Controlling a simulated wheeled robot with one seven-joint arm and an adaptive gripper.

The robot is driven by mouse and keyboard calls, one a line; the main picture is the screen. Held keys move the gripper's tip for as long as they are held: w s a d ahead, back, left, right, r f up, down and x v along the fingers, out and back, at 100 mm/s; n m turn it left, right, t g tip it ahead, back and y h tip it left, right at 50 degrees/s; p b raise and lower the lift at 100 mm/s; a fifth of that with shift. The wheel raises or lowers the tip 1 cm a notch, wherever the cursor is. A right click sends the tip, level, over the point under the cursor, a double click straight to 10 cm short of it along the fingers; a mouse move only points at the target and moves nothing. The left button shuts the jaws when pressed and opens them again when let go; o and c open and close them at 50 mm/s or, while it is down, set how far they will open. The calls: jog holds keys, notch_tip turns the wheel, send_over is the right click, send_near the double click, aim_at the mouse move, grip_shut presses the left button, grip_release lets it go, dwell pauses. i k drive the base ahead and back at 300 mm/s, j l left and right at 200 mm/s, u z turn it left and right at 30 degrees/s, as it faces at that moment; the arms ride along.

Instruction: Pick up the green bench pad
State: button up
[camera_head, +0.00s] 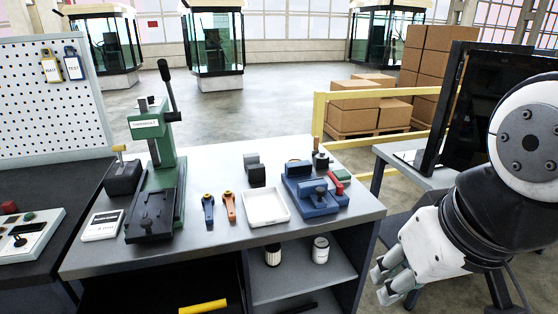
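A small flat green piece (342,176), which looks like the green bench pad, lies at the right end of the grey bench (180,256). It sits just behind a red-handled tool (335,184) and beside a blue fixture (312,197), which partly hide it. My gripper (382,284) hangs at the lower right, off the bench's right edge and nearer to the camera than the pad. Its two fingers point down and left, with a gap between them and nothing visible in it.
A green press (150,130) stands on the bench's left. A white tray (265,206), two small levers (218,207) and dark blocks (256,172) lie mid-bench. A yellow rail (368,96) and stacked boxes (418,62) stand behind. A dark monitor (500,90) is close to my arm.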

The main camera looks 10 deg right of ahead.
aim_at(343, 176)
jog(key=z, duration=0.3)
jog(key=i+l+u, duration=0.2)
jog(key=i+l, duration=0.2)
jog(key=i+l+u, duration=0.2)
jog(key=i+l, duration=0.3)
jog(key=i+l+u, duration=0.15)
jog(key=i+l, duration=0.25)
jog(key=l, duration=0.15)
